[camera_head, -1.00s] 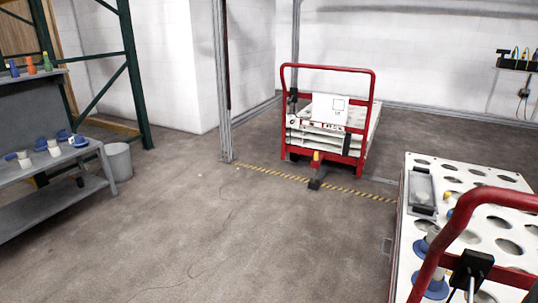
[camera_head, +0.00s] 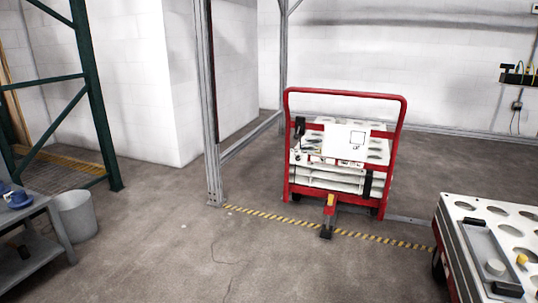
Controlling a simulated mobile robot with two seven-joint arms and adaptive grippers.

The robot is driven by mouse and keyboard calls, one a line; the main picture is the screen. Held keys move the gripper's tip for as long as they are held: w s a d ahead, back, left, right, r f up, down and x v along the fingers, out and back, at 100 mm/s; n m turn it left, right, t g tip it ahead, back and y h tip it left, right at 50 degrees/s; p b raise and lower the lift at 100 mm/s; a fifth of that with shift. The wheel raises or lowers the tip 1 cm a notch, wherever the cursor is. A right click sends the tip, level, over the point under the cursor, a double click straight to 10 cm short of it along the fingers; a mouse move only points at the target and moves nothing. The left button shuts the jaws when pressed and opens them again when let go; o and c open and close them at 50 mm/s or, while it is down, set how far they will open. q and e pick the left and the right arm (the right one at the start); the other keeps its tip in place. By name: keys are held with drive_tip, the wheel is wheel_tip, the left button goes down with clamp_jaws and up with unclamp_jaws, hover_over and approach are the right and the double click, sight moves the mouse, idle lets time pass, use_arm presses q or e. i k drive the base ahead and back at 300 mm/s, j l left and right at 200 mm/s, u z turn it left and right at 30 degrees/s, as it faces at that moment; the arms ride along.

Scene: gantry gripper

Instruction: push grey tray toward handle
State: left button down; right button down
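The grey tray (camera_head: 478,240) is a shallow rectangular piece lying on the white perforated top (camera_head: 462,206) of a cart at the right edge of the head view. Its near end is close to the bottom right corner. A white cylindrical piece (camera_head: 495,267) shows at its near part. A small yellow-topped piece (camera_head: 521,259) is just to the right. This cart's own handle is out of view. Another cart farther back has an upright red handle (camera_head: 345,93). Neither of my grippers is in view.
The far red cart (camera_head: 340,180) stands behind a yellow-black floor stripe (camera_head: 270,215). A metal post (camera_head: 212,150) is left of it. A grey bucket (camera_head: 76,216) and a workbench (camera_head: 30,255) are at the left. The concrete floor (camera_head: 300,265) in the middle is clear.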

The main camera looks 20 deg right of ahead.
sight(483, 244)
drive_tip(key=i+z, duration=0.7)
drive_tip(key=i, duration=0.25)
drive_tip(key=i+j+z, duration=0.2)
drive_tip(key=i+z, duration=0.2)
